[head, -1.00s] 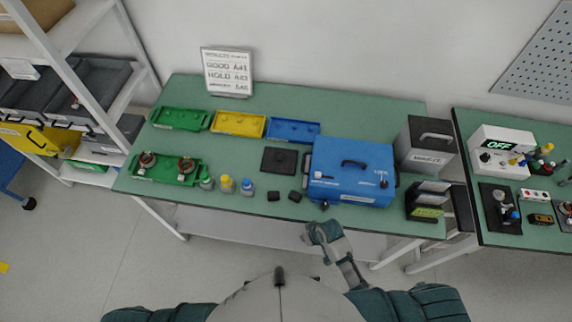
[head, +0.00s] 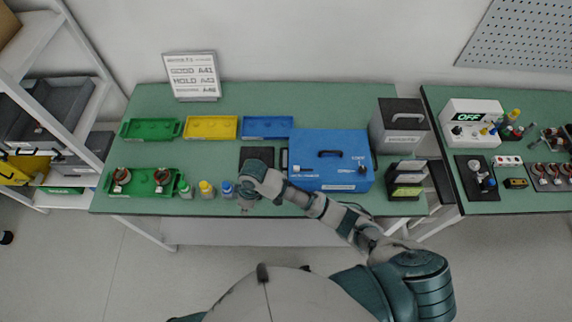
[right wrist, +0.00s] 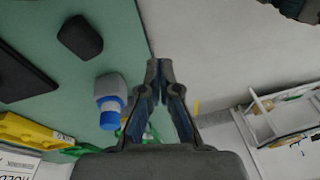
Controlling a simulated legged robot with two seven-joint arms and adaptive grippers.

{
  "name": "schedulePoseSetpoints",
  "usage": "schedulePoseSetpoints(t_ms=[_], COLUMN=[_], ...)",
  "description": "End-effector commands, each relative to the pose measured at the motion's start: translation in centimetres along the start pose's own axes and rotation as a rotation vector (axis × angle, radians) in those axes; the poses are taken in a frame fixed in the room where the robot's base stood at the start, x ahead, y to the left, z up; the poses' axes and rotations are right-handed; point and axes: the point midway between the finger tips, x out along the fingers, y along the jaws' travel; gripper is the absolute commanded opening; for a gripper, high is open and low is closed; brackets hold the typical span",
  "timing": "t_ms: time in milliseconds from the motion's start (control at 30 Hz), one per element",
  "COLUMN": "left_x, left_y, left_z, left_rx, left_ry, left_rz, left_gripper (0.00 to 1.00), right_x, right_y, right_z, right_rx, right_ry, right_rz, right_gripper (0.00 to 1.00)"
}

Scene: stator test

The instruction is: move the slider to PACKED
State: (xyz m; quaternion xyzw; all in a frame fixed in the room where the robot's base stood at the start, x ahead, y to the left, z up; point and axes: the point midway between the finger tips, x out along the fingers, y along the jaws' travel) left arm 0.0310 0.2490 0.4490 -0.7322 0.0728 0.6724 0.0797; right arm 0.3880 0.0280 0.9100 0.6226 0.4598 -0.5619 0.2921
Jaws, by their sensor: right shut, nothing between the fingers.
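The blue case (head: 340,150) stands on the green table, right of the middle. It carries a dark handle, a small white piece at its left front and a lever at its right. The lettering is too small to read, so I cannot tell which part is the slider or where PACKED is marked. My right gripper (head: 245,206) is over the table's front edge, left of the blue case and apart from it. In the right wrist view its fingers (right wrist: 158,72) are shut and empty. My left gripper is out of view.
A blue-capped bottle (right wrist: 111,100) stands close beside the right gripper, with a black block (right wrist: 80,38) near it. Yellow (head: 206,188) and green-capped bottles stand further left. Green, yellow and blue trays (head: 267,128) lie behind. A grey box (head: 398,122) stands right of the case.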

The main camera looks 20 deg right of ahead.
Motion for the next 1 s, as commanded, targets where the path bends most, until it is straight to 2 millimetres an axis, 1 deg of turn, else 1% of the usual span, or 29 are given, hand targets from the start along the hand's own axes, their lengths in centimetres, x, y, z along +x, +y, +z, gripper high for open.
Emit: schedulePoseSetpoints(t_ms=[33,100,167,233,400,500,600,700,767,1000], left_x=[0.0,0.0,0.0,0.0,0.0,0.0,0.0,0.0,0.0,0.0], left_y=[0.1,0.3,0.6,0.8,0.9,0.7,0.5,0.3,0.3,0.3], left_z=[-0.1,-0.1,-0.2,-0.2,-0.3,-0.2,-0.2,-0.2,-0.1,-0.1], left_rx=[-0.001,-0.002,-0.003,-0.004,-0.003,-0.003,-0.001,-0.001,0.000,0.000], left_ry=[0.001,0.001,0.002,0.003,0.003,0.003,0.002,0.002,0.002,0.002], left_rz=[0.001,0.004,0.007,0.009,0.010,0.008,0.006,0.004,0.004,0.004], left_gripper=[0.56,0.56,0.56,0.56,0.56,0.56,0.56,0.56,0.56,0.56], right_x=[-1.1,-2.3,-3.6,-5.5,-10.6,-13.3,-15.3,-16.4,-16.6,-16.7], right_y=[1.0,2.1,3.2,4.8,8.7,10.4,11.5,12.0,12.2,12.1], right_z=[-0.6,-1.0,-1.1,-1.0,-0.3,0.1,0.4,0.7,0.8,0.7], right_rx=[-0.045,-0.098,-0.133,-0.159,-0.168,-0.151,-0.135,-0.125,-0.122,-0.122], right_ry=[-0.050,-0.129,-0.198,-0.280,-0.454,-0.522,-0.566,-0.587,-0.593,-0.594], right_rz=[0.018,0.032,0.048,0.069,0.122,0.145,0.160,0.165,0.167,0.167], right_gripper=[0.00,0.00,0.00,0.00,0.00,0.00,0.00,0.00,0.00,0.00])
